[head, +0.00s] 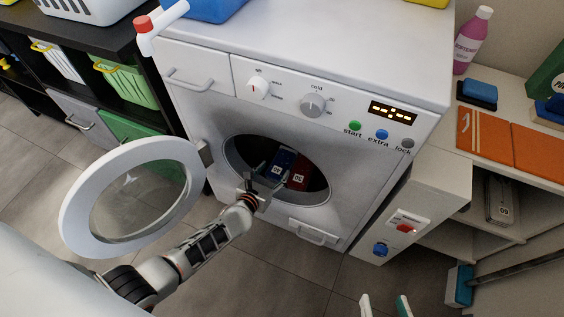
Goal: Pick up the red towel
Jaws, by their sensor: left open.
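The red towel (298,176) lies folded inside the dark drum of the white washing machine (215,122), with a pale mark on it. A blue towel (283,160) lies right beside it on the left. My left gripper (268,178) is at the lower left of the drum opening, with its fingers open and pointing inward. Its fingers partly overlap the towels in the picture. No towel is visibly held; I cannot tell whether a finger touches one. My right gripper is not in view.
The round glass door (135,195) stands swung open to the left, close beside my left arm. A white cabinet (412,210) and a shelf with orange towels (485,135) stand on the right. A dark shelf with baskets is at the left.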

